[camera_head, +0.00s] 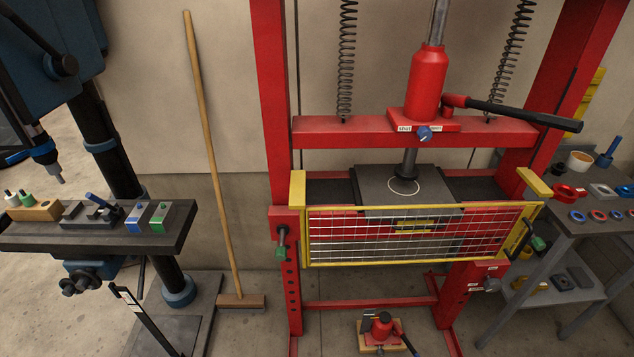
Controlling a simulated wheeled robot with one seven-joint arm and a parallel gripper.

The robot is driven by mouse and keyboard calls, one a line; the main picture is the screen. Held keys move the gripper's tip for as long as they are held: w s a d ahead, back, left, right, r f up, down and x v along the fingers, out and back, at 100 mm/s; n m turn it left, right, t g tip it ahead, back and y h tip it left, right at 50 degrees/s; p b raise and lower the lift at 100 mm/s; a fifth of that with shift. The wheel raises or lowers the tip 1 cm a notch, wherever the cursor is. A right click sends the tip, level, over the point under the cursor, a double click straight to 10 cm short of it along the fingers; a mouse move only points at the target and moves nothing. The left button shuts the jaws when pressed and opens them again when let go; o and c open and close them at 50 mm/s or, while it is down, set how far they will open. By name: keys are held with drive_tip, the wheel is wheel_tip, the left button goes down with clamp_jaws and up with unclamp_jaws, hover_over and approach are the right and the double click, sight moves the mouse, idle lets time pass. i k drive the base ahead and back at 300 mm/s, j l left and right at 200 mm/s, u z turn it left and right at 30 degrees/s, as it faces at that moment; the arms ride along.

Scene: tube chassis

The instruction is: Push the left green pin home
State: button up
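How deep the pin sits in the post cannot be told. A grey round-ended pin (492,285) shows on the right post near small white labels. My gripper is not in view.
A yellow-framed mesh guard (425,262) spans the press front. A broom (211,150) leans on the wall left of the press. A drill press table (160,236) with small parts stands left, a grey bench (560,226) right.

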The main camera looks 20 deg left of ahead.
sight(280, 251)
drive_tip(key=u, duration=1.3)
drive_tip(key=j, duration=0.5)
drive_tip(key=k+j+z, duration=0.1)
drive_tip(key=j, duration=0.45)
drive_tip(key=k+j, duration=0.1)
drive_tip(key=j, duration=0.4)
drive_tip(key=z, duration=0.05)
